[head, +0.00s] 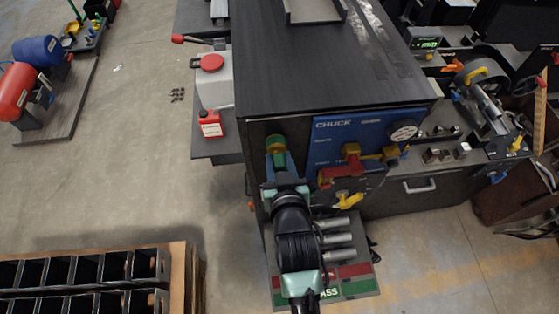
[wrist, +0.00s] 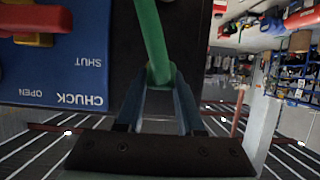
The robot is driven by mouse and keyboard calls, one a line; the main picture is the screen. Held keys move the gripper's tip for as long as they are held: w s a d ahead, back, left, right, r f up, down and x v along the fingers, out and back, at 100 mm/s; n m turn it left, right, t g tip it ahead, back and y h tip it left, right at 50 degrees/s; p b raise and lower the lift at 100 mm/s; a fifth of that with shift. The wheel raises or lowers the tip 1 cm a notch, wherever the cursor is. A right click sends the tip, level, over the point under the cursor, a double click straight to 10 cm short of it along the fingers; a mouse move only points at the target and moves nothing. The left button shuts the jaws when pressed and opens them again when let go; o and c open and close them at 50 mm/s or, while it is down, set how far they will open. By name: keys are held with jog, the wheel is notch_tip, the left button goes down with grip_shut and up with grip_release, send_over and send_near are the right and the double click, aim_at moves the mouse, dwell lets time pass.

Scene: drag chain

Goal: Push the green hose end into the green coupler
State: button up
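The green hose (wrist: 150,35) shows in the wrist view, running from between my fingertips to the top edge. My gripper (wrist: 159,75) has its two fingers drawn together on it, so it looks shut on the green hose end. In the head view my gripper (head: 279,165) is at the left part of the cabinet's front, left of the blue CHUCK panel (head: 335,135). A green and brass-coloured fitting (head: 275,143), which looks like the green coupler, sits just beyond my fingertips. Whether the hose end touches or enters it is hidden.
A red valve handle (head: 340,172), a yellow lever (head: 349,200) and a gauge (head: 404,130) stick out right of my gripper. Grey cylinders (head: 335,232) lie below right. The dark cabinet top (head: 320,70) is above. Open floor (head: 130,160) lies left.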

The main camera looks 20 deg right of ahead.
jog(key=o, duration=0.6)
jog(key=shift+w, duration=0.15)
jog(key=shift+c, duration=0.2)
jog(key=shift+s+a+r+b, duration=0.1)
jog(key=shift+s+b, duration=0.2)
jog(key=shift+s, duration=0.25)
jog(key=b+v, duration=0.4)
jog(key=v, duration=0.8)
jog(key=shift+w, duration=0.1)
